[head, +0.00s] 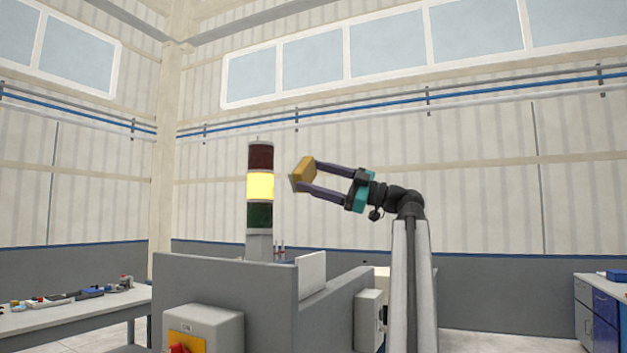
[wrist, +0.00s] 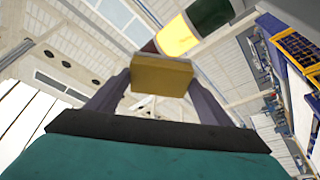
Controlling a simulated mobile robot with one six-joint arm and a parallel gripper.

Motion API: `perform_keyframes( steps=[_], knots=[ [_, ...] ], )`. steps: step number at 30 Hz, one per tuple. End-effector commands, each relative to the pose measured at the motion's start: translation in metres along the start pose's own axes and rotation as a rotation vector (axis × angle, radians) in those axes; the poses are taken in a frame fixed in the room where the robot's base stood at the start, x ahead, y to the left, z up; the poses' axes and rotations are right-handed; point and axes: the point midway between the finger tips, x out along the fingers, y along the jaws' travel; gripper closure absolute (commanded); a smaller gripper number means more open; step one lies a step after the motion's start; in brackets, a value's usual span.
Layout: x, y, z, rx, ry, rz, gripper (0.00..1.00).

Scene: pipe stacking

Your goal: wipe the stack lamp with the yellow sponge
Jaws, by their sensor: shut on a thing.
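The stack lamp (head: 260,187) stands upright on a grey machine, with a dark red section on top, a lit yellow one in the middle and a dark green one below. My gripper (head: 303,176) is shut on the yellow sponge (head: 304,171), just right of the lamp at the height of the yellow section. A small gap shows between sponge and lamp in the head view. In the wrist view the sponge (wrist: 162,75) sits between the fingertips, and the lamp (wrist: 182,35) shows tilted beyond it, partly hidden by the sponge.
The grey machine housing (head: 215,285) stands below the lamp, with a switch box (head: 203,328) on its front. A workbench (head: 75,312) with small parts is at the left, and a cabinet (head: 601,305) is at the right. The air around the lamp is clear.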

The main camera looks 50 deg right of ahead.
Motion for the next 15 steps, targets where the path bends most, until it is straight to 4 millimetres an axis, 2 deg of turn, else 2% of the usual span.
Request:
perform_keyframes(
  steps=[9,15],
  knots=[
    [-0.019,-0.001,-0.006,0.000,-0.001,0.000,0.51],
    [-0.021,0.000,-0.009,0.000,0.000,-0.001,0.51]
  ],
)
